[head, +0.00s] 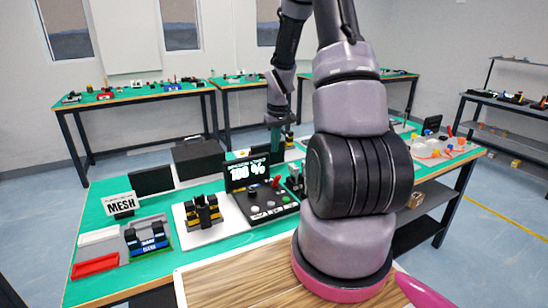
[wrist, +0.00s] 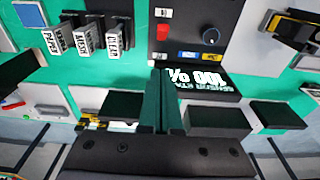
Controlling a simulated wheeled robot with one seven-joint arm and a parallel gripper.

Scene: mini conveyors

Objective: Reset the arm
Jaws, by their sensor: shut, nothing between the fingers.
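My arm reaches up and over the green workbench (head: 150,262) in the head view. My gripper (head: 275,140) hangs at the back of the bench, to the right of the screen reading "100 %" (head: 246,172). In the wrist view my gripper's green fingers (wrist: 165,95) are together with nothing between them. The same screen shows upside down there (wrist: 205,80), just right of the fingers. In the head view my arm hides part of the bench.
A black control panel (head: 262,203) with a red lever stands before the screen. A "MESH" sign (head: 120,204), a red tray (head: 95,264) and a black-and-yellow device (head: 203,213) stand to the left. Dark boxes (head: 198,158) line the back. Wall benches (head: 137,96) and a shelf (head: 510,105) stand beyond.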

